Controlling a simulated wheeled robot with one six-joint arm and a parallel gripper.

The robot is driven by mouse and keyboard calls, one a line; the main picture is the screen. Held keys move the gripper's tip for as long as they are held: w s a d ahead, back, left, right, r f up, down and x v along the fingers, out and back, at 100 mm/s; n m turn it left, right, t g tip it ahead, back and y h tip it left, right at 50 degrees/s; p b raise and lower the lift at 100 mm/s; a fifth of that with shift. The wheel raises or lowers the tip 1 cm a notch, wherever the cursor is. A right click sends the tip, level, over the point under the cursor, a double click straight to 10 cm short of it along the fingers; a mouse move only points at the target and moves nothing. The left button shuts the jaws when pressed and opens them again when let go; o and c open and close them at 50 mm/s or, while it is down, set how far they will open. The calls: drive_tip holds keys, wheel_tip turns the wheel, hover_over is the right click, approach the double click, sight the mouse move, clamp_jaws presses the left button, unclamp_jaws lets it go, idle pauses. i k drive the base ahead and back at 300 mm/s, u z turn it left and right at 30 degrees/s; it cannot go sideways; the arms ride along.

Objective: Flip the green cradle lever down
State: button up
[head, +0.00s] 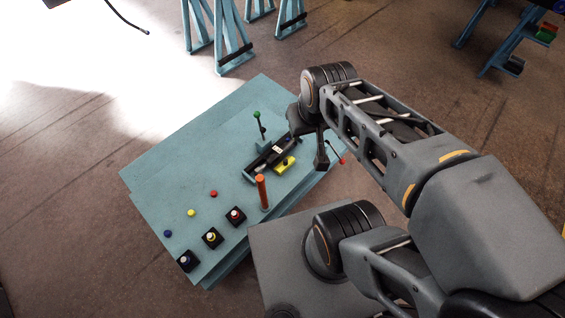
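The green lever (257,115) has a green knob on a thin dark stalk. It stands raised at the far end of the black cradle (259,163) on the teal table. A red-tipped lever (341,160) tilts to the lower right beside my gripper. A yellow part (284,165) sits by the cradle's right side. My gripper (321,163) hangs over the table's right part, to the right of the cradle and apart from the green lever. Its fingers are small and dark here, so its opening cannot be told.
On the teal table (160,180), an orange post (262,192) stands in front of the cradle. Black blocks with coloured caps (213,238) line the front left, near small blue, yellow and red buttons (191,212). The table's far left is bare. Teal trestles (232,40) stand behind.

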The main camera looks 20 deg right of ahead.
sight(257, 114)
drive_tip(key=z, duration=1.4)
drive_tip(key=i, duration=0.9)
drive_tip(key=u, duration=2.4)
